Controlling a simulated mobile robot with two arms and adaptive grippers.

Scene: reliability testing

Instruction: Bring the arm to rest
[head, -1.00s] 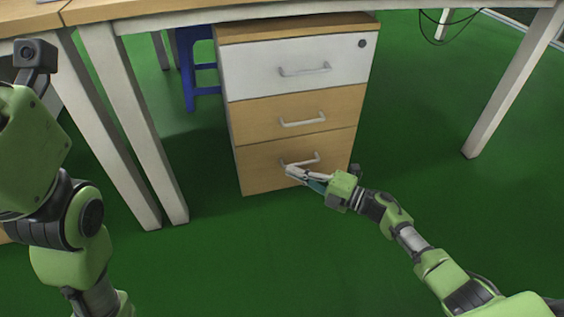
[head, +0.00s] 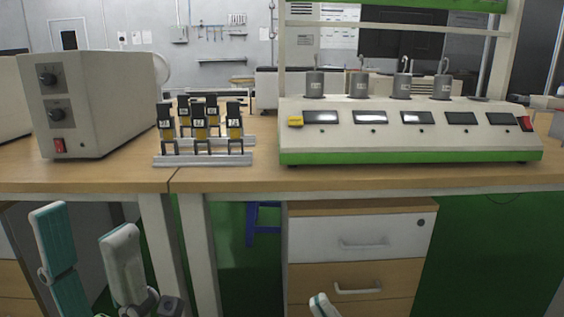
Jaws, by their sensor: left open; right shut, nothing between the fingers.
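My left gripper (head: 84,224) is at the lower left of the head view, below the table's front edge. Its two teal-and-white fingers point up and stand well apart, with nothing between them. My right gripper (head: 320,299) shows only as a white fingertip at the bottom edge, in front of the drawer cabinet (head: 360,264). It is shut and empty; the rest of that arm is out of view. I cannot tell whether it touches the cabinet.
The wooden table (head: 225,181) spans the view above both grippers. On it stand a grey box with knobs (head: 112,105), a rack of small black-and-yellow units (head: 203,159), and a white-and-green test machine (head: 410,142). Table legs (head: 200,250) stand between the grippers.

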